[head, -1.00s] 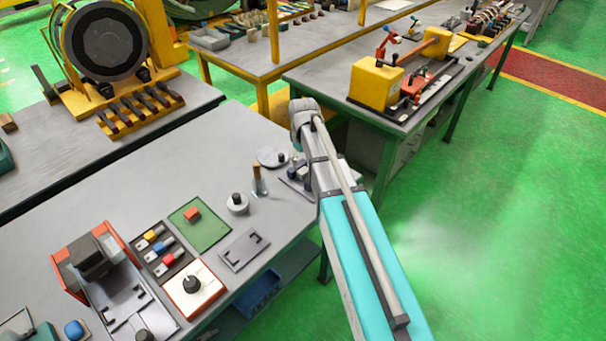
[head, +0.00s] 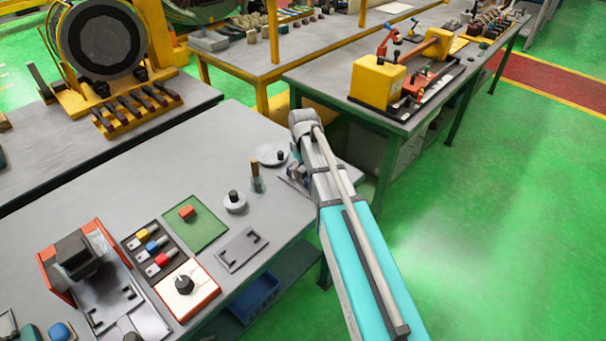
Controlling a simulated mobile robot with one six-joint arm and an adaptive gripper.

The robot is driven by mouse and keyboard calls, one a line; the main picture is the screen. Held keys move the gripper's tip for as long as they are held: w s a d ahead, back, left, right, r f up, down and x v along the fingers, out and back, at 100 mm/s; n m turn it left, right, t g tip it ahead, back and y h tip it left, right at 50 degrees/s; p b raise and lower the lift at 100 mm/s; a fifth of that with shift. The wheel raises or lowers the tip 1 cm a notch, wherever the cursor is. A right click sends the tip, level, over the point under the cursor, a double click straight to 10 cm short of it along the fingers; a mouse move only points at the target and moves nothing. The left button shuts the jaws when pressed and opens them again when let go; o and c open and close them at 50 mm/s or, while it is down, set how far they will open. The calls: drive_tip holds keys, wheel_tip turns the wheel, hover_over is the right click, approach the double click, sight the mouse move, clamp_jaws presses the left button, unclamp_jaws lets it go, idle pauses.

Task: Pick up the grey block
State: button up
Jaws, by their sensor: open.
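A dark grey block-shaped piece (head: 72,250) sits in a red-sided fixture (head: 48,272) at the left of the near workbench. I cannot tell whether it is loose or part of the fixture. No other grey block stands out clearly. My arm rises from the lower right and reaches over the right end of the bench. My gripper cannot be made out; the arm links hide that area. The grey piece is well to the left of the arm, with nothing of mine touching it.
A bottle (head: 257,180) stands near my arm. The bench's back middle is clear.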

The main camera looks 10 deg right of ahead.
sight(303, 168)
idle(0.5)
drive_tip(key=c, duration=1.2)
drive_tip(key=shift+r, duration=0.2)
drive_tip(key=shift+c, duration=0.2)
wheel_tip(303, 168, up, 10)
drive_tip(key=p, duration=1)
drive_tip(key=shift+f, duration=0.2)
